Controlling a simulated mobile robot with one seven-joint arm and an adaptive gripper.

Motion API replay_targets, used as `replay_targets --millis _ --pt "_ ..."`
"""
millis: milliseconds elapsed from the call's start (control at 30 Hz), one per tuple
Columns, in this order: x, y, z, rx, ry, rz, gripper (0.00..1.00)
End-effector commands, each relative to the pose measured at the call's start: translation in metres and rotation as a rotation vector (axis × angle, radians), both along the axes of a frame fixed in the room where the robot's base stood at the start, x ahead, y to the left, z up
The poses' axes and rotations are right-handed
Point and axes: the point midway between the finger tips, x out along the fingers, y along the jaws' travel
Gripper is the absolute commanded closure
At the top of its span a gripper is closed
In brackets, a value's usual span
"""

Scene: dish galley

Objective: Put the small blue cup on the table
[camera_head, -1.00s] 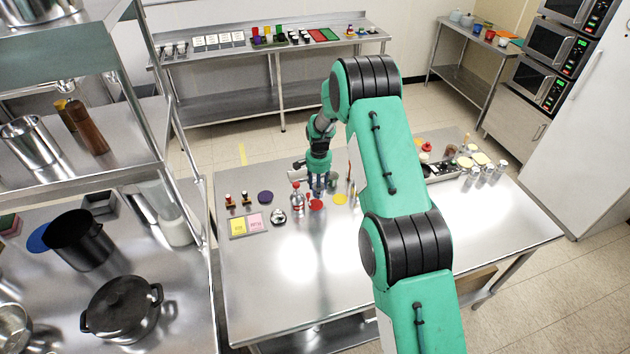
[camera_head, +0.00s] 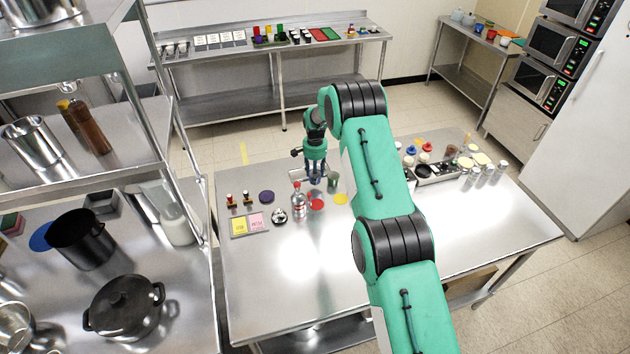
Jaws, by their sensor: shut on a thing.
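My gripper (camera_head: 315,178) is over the far side of the steel table (camera_head: 265,285), pointing down. It is shut on a small, dark bluish thing, which looks like the small blue cup (camera_head: 315,181). The fingers cover much of it, and I cannot tell whether its base touches the table top. A dark green cup (camera_head: 333,181) stands just right of the gripper. A clear bottle with a red-and-white label (camera_head: 299,203) stands in front and to the left.
Red (camera_head: 317,204) and yellow (camera_head: 340,198) discs lie in front of the gripper, a purple disc (camera_head: 266,197) to its left. A bell (camera_head: 279,215) and a two-colour card tray (camera_head: 250,223) sit nearby. A condiment tray (camera_head: 436,179) is at right. The table's front is clear.

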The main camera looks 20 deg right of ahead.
Motion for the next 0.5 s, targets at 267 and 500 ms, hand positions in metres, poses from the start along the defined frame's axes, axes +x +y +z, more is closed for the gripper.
replay_targets --millis 267,500 --pt "0.0 0.0 -0.003 0.0 0.0 0.0 0.86" --pt "-0.001 0.0 -0.022 0.0 0.001 0.0 0.86"
